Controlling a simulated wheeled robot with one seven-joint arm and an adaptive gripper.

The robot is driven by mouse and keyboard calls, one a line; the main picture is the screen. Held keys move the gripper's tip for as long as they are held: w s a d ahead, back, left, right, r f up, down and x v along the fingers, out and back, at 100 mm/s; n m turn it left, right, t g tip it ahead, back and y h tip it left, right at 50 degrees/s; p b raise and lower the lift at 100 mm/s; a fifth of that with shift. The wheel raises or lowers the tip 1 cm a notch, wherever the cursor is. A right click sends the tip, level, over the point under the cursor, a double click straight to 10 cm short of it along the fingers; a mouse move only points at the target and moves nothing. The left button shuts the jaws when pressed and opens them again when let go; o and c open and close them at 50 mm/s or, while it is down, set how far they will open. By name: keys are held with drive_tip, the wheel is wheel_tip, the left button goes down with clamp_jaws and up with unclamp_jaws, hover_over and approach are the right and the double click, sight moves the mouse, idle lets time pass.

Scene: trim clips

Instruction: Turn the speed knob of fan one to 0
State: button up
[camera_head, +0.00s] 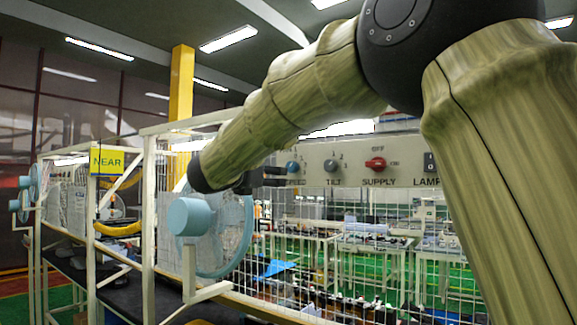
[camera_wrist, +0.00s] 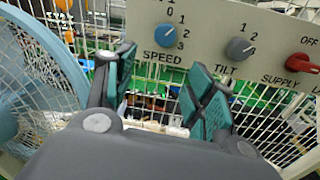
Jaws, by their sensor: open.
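The blue SPEED knob (camera_wrist: 167,38) sits on a beige control panel (camera_wrist: 210,12), with numbers from 0 to 3 around it. Which number it points at is hard to tell. It also shows small in the head view (camera_head: 293,167), just right of my gripper. My gripper (camera_wrist: 163,75) is open and empty in front of the panel. In the wrist view its green-padded fingers stand apart, just below the knob and to either side of it, not visibly touching it. A light blue fan (camera_head: 222,240) stands below my forearm; its guard fills the left of the wrist view (camera_wrist: 35,100).
A grey TILT knob (camera_wrist: 240,48) and a red SUPPLY knob (camera_wrist: 304,65) sit right of the SPEED knob. White wire mesh (camera_head: 330,240) runs below the panel. A yellow NEAR sign (camera_head: 107,161) hangs at left, with more fans (camera_head: 32,185) beyond.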

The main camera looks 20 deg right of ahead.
sight(290, 168)
drive_tip(key=shift+m, duration=0.6)
drive_tip(key=w+d+r+p, duration=0.1)
drive_tip(key=w+d+p, duration=0.2)
drive_tip(key=d+p, duration=0.1)
drive_tip(key=w+d+r+p, duration=0.1)
drive_tip(key=w+d+p, duration=0.1)
drive_tip(key=shift+w+d+r, duration=0.35)
drive_tip(key=shift+d, duration=0.05)
drive_tip(key=shift+w+d+f+p, duration=0.1)
drive_tip(key=shift+w+d+p, duration=0.2)
drive_tip(key=shift+w+d, duration=0.15)
drive_tip(key=c, duration=1)
drive_tip(key=shift+f, duration=0.1)
